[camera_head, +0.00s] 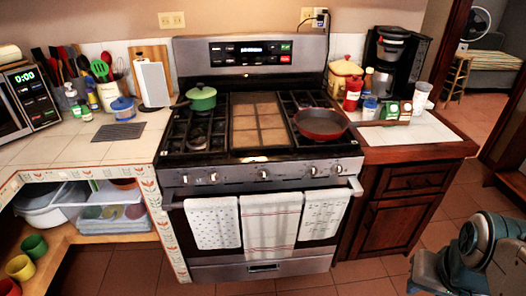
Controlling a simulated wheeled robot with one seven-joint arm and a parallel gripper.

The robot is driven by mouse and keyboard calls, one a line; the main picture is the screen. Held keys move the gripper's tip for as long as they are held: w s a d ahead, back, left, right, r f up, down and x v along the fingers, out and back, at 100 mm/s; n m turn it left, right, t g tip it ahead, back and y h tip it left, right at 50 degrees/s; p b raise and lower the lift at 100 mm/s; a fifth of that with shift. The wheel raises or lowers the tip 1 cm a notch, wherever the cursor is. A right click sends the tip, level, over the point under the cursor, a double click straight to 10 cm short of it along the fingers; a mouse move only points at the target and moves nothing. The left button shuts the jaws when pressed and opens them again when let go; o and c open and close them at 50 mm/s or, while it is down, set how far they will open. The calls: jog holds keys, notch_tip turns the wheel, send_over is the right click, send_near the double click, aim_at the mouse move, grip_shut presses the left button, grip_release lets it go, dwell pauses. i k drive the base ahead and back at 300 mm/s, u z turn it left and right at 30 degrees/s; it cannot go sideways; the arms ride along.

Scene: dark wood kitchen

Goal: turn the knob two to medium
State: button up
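The steel stove (264,210) stands in the middle of the view, with a row of several knobs along its front panel. The second knob from the left (213,177) is small and light-coloured. Its pointer setting is too small to read, and no number shows to confirm that it is knob two. The leftmost knob (186,179) and the middle knob (263,174) are in the same row. Links of my arm show at the lower right, well apart from the stove. My gripper is not in view.
Towels (271,226) hang from the oven handle below the knobs. A green pot (201,98) and a red pan (321,124) sit on the burners. A dark wood cabinet (387,213) stands right of the stove. The tiled floor in front is clear.

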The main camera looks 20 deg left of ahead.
aim_at(214, 176)
jog(key=u, duration=0.2)
jog(key=i, duration=0.7)
jog(key=u, duration=1)
jog(key=i, duration=0.4)
jog(key=u, duration=0.45)
